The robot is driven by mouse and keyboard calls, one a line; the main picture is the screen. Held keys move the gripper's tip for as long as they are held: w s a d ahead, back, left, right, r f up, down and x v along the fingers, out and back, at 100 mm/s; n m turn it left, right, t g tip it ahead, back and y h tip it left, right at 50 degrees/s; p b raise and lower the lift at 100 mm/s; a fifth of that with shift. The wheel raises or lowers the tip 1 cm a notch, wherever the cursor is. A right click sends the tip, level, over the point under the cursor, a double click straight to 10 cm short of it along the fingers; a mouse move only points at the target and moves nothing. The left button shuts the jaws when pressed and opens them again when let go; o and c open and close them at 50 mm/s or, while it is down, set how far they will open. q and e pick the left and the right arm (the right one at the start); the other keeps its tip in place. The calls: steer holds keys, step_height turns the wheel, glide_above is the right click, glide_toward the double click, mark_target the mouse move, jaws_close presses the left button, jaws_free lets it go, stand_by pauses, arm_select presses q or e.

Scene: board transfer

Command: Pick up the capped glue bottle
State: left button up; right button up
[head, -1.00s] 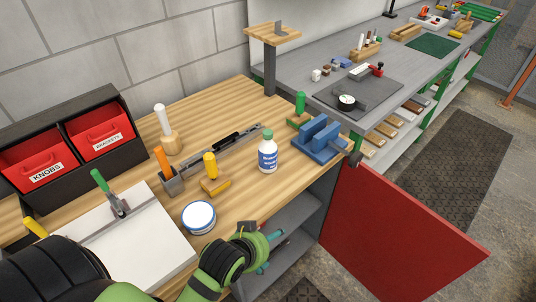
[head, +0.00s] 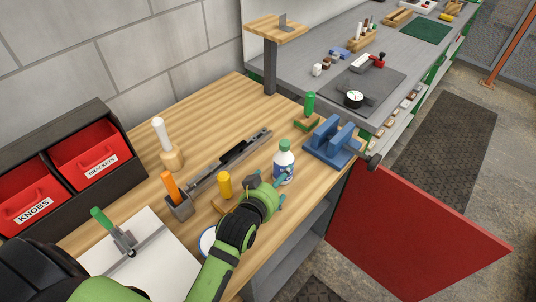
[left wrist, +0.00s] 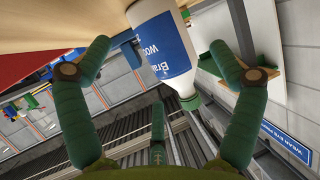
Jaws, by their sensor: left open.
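The capped glue bottle (head: 284,158) is white with a blue label and a green cap. It stands upright near the front edge of the wooden bench (head: 217,122). My left gripper (head: 280,192) is open at the bottle's near side and hides its lower part. In the left wrist view, the bottle (left wrist: 158,42) lies between the spread green fingers of the left gripper (left wrist: 160,50), with visible gaps on both sides. My right gripper is in neither view.
A blue vise-like block (head: 333,142) and a green-handled tool (head: 309,104) stand beyond the bottle. A yellow-handled tool (head: 224,184) stands to its left. A white round tub (head: 207,240) is partly hidden by my arm. A red door panel (head: 415,235) hangs open at right.

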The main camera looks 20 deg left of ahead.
arm_select(q)
steer(key=shift+w, duration=0.35)
steer(key=shift+w+d+f+p, duration=0.1)
steer(key=shift+w+d+p, duration=0.2)
steer(key=shift+w, duration=0.2)
steer(key=shift+w+d+p, duration=0.2)
steer(key=shift+w+p, duration=0.05)
steer(key=shift+w, duration=0.2)
steer(key=p+x, duration=0.1)
steer(key=x, duration=0.2)
steer(key=shift+w, duration=0.25)
steer(key=shift+w+a+f, duration=0.1)
steer(key=shift+w, duration=0.3)
steer(key=c, duration=1)
steer(key=shift+c, duration=0.9)
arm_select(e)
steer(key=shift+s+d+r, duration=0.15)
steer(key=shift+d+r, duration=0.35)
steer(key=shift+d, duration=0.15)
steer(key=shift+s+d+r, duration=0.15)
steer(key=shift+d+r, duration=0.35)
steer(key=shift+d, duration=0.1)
